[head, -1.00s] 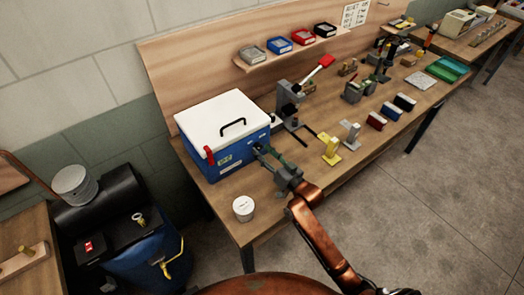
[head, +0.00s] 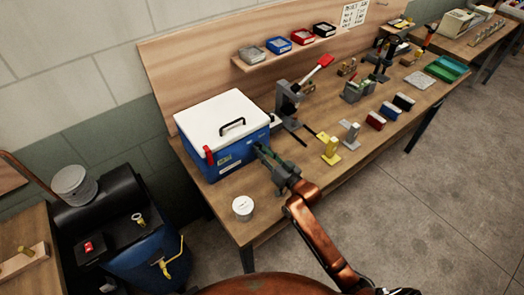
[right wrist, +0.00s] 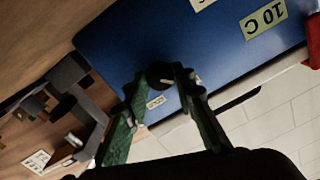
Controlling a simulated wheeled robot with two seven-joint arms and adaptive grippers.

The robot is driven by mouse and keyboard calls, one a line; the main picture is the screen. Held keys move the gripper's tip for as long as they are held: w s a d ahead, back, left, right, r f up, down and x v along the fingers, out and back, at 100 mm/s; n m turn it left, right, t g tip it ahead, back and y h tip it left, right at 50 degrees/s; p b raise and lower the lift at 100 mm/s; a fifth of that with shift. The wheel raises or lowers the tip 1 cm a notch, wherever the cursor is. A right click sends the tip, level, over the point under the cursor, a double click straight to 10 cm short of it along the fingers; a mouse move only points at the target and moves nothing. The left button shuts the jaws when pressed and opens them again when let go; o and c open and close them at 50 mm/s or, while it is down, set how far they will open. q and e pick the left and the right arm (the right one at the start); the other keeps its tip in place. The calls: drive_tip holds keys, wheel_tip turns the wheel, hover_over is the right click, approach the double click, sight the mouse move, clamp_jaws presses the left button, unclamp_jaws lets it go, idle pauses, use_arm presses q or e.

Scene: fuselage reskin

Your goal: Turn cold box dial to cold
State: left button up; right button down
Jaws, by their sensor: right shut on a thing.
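The cold box (head: 236,155) is blue with a white lid and black handle, and stands on the left end of the workbench. Its lid is shut, with a red latch (head: 209,155) on the front. In the right wrist view its blue face (right wrist: 150,40) carries a label reading "10 C" (right wrist: 263,29). A dark round dial (right wrist: 160,75) sits on that face between the fingertips. My right gripper (right wrist: 158,82) is shut on the dial; it also shows in the head view (head: 262,152) against the box's front right. The dial's pointer setting is not clear. My left gripper is not in view.
A white tub (head: 243,208) stands on the bench near the front left corner. A press with a red handle (head: 290,100) is right of the box. Yellow (head: 331,150) and grey brackets stand near the front edge, with small bins beyond.

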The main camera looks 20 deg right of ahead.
drive_tip(key=shift+r+m+p, duration=0.15)
drive_tip(key=shift+m+p, duration=0.45)
drive_tip(key=shift+p, duration=0.15)
drive_tip(key=m+p, duration=0.3)
drive_tip(key=shift+r, duration=0.1)
drive_tip(key=m+p, duration=0.2)
drive_tip(key=m, duration=0.1)
drive_tip(key=m+p, duration=0.1)
drive_tip(key=m, duration=0.1)
drive_tip(key=m+p, duration=0.1)
drive_tip(key=m, duration=0.2)
drive_tip(key=shift+m+t+h+p, duration=0.3)
drive_tip(key=m+p, duration=0.1)
drive_tip(key=m, duration=0.4)
drive_tip(key=shift+f+m+p, duration=0.2)
drive_tip(key=shift+m+p, duration=0.15)
drive_tip(key=shift+m, duration=0.05)
